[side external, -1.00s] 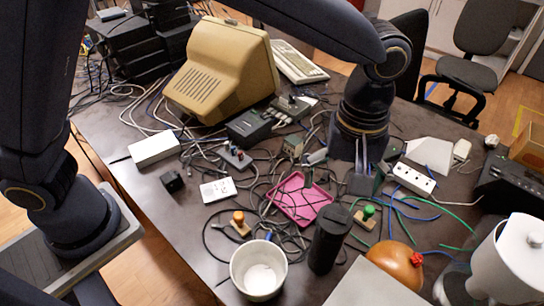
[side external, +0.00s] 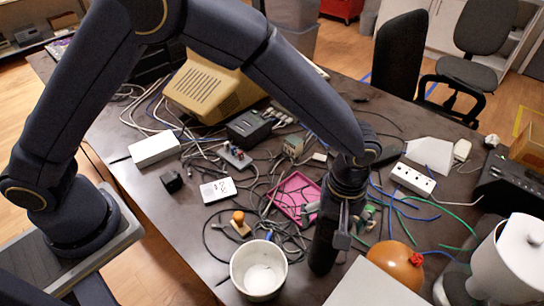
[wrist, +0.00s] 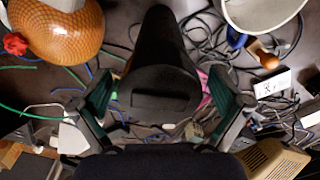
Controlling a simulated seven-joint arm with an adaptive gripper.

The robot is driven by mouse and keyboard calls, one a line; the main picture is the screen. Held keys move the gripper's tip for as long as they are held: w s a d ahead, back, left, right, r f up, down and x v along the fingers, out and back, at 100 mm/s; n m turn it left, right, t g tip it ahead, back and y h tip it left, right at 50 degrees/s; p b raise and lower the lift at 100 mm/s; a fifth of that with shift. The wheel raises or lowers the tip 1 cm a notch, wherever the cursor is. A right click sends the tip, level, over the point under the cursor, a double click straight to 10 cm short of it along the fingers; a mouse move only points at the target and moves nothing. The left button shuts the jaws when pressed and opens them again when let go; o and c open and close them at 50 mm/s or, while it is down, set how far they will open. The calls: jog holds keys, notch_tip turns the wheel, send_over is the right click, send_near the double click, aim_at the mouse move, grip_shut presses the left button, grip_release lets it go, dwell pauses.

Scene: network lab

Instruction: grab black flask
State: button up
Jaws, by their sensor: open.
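The black flask (side external: 321,251) stands upright near the front of the table, between the white pot and a grey box corner, its upper part hidden by my gripper in the side view. In the wrist view the flask (wrist: 160,70) lies in the middle, between the two fingers. My gripper (side external: 338,225) is at the flask's upper part, seen from the side. In the wrist view my gripper (wrist: 160,108) is open, with a finger on each side of the flask and a visible gap to each.
A white pot (side external: 259,270) stands close left of the flask. An orange-brown round object (side external: 396,264) with a red top is at right. A pink tray (side external: 293,197) lies behind among tangled cables. A grey box (side external: 372,285) is in front.

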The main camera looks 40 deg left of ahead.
jog(key=shift+c, duration=0.3)
grip_shut()
dwell(0.6)
